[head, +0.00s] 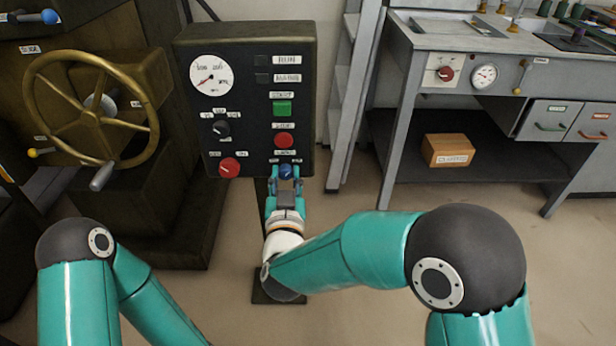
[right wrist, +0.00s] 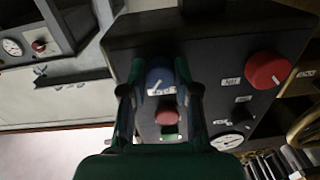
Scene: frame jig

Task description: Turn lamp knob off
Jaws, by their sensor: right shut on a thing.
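A blue knob (head: 285,171) sits at the lower right of the black control panel (head: 300,55). It also shows in the right wrist view (right wrist: 160,77) between my fingers, with a white mark on its face. My right gripper (head: 286,178) is shut on the blue knob, one finger on each side. The label above the knob is too small to read. My left arm shows at the lower left in the head view, but its gripper is out of view.
The panel also carries a red button (head: 284,141), a green button (head: 282,108), a red knob (head: 230,167), a black knob (head: 221,128) and a gauge (head: 211,75). A brass handwheel (head: 92,118) stands left. A grey workbench (head: 470,110) with a box (head: 447,150) below stands right.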

